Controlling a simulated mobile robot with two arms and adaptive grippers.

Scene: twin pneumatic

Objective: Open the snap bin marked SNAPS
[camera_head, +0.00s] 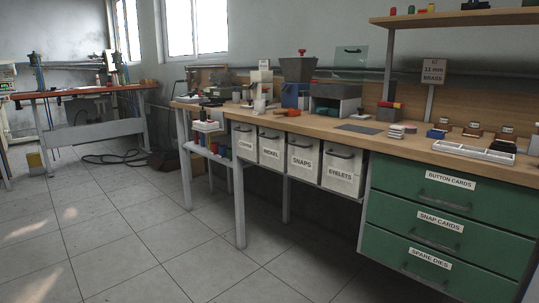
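The snap bin (302,153) is a pale bin with a white label reading SNAPS and a dark bar handle (301,139) near its top. It hangs under the front edge of the workbench, third from the left in a row of similar bins. It appears closed, its front about in line with its neighbours. Neither of my grippers shows in the head view.
Bins marked NICKEL (271,147) and EYELETS (342,170) flank it, with another bin (244,141) further left. Green drawers (445,215) stand to the right. The wooden benchtop (330,129) carries tools and boxes. The tiled floor (180,240) in front is clear.

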